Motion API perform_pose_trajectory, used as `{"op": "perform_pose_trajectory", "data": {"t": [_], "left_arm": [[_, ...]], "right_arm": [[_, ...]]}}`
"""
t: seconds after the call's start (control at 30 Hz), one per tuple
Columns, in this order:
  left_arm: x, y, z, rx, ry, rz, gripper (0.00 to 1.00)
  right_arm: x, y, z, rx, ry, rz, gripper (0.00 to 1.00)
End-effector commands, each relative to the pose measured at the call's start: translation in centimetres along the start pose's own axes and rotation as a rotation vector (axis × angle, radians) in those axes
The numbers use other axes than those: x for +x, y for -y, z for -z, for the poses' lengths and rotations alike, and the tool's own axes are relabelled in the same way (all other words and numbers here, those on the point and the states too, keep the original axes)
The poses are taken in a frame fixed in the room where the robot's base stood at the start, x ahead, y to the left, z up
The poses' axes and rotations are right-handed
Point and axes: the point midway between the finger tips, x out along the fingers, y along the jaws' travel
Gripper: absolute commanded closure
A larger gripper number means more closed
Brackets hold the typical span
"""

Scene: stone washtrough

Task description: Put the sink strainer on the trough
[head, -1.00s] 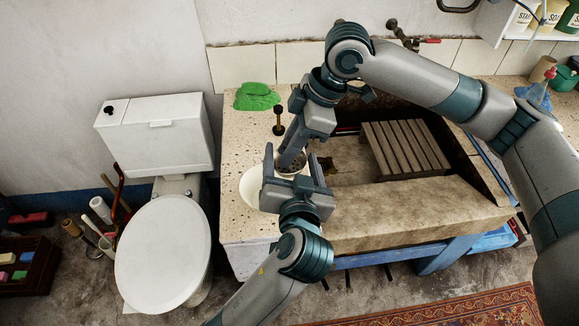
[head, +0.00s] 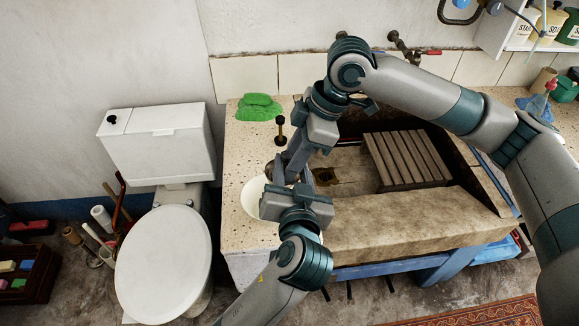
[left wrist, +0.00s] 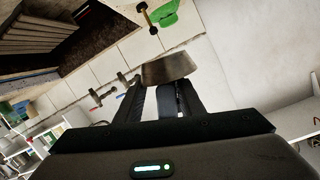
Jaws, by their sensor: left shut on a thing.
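The sink strainer (left wrist: 168,68) is a small metal cup in the left wrist view. It sits at the tips of my left gripper (left wrist: 160,98), which is shut on it. In the head view my left gripper (head: 281,178) is over the left counter, and only a dark bit of the strainer (head: 271,169) shows there, the rest hidden. My right gripper (head: 294,160) points down right beside the left one; its fingertips are partly hidden, so I cannot tell its opening. The stone trough (head: 410,212) lies to the right, with a dark drain hole (head: 325,177) in its basin.
A slatted wooden board (head: 408,158) lies in the trough's right part. A white bowl (head: 254,197) is under my left gripper on the speckled counter. A toilet (head: 165,255) is at left.

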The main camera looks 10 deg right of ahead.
Motion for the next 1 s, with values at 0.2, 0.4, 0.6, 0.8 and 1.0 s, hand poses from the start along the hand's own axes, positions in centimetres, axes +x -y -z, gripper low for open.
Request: {"op": "perform_pose_trajectory", "data": {"t": [0.2,0.4,0.6,0.8,1.0], "left_arm": [[-0.4,-0.9,0.0,-0.001,0.001,-0.022,0.91],[-0.4,-0.9,-0.3,0.001,0.007,-0.022,0.91],[-0.3,-0.9,-0.4,0.003,0.009,-0.020,0.96],[-0.3,-0.6,-0.2,0.001,0.004,-0.015,0.97],[-0.2,-0.5,-0.1,0.000,0.001,-0.012,0.97]], "right_arm": [[-0.7,-0.6,0.6,-0.002,-0.016,-0.019,0.60],[-2.5,-0.7,0.7,-0.002,-0.017,-0.023,0.60],[-5.6,-0.5,0.7,-0.004,-0.015,-0.019,0.60],[-9.0,-0.3,0.4,-0.002,-0.006,-0.011,0.60],[-11.3,-0.1,0.3,0.000,-0.002,-0.004,0.60]]}}
